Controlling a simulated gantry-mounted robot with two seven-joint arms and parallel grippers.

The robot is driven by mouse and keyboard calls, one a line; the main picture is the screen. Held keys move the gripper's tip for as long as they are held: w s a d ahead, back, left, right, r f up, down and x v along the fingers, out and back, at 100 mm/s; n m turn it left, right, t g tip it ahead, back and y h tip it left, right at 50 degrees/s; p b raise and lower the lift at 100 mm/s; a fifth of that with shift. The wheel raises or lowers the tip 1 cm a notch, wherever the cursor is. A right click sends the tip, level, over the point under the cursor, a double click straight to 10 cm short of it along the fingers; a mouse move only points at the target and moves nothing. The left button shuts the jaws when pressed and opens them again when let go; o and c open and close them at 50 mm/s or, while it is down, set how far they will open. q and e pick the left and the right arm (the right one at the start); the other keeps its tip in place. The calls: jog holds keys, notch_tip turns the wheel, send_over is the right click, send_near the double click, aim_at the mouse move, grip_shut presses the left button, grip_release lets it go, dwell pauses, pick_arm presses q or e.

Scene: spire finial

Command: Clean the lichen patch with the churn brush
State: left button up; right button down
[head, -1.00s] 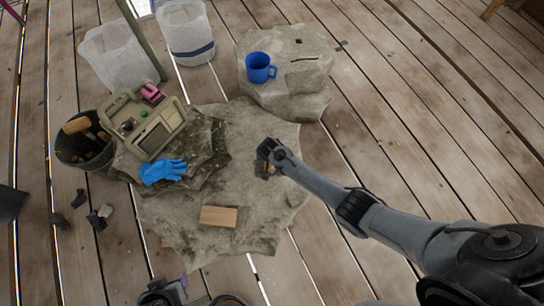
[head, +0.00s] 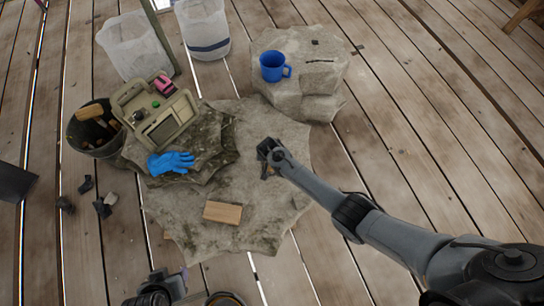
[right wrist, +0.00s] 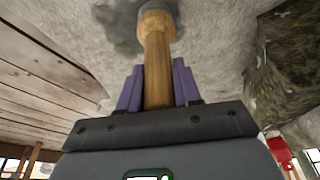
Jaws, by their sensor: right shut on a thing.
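My right gripper (right wrist: 158,88) is shut on the wooden handle of the churn brush (right wrist: 157,65), between its purple fingers. The brush's far end is at the pale stone, beside a dark grey patch (right wrist: 118,25) that may be the lichen patch. I cannot tell whether the brush touches it. In the head view my right gripper (head: 268,152) is over the right side of the flat stone slab (head: 265,215) and hides most of the brush. My left gripper (head: 165,290) is at the bottom edge, partly cut off, away from the slab; its fingers are unclear.
A wooden block (head: 222,212) lies on the slab. A blue glove (head: 170,162) and an olive case (head: 160,118) rest on the raised rock at left. A bucket (head: 95,130) stands beside it. A blue mug (head: 273,66) sits on the rear rock. Right floor is open.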

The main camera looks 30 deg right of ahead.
jog(key=shift+a+f, duration=0.1)
jog(key=shift+a, duration=0.05)
jog(key=a, duration=0.1)
jog(key=w+a+b, duration=0.1)
jog(key=shift+a, duration=0.4)
jog(key=shift+w, duration=0.15)
jog(key=shift+w+d+b, duration=0.35)
jog(key=shift+w+b, duration=0.35)
jog(key=shift+w, duration=0.1)
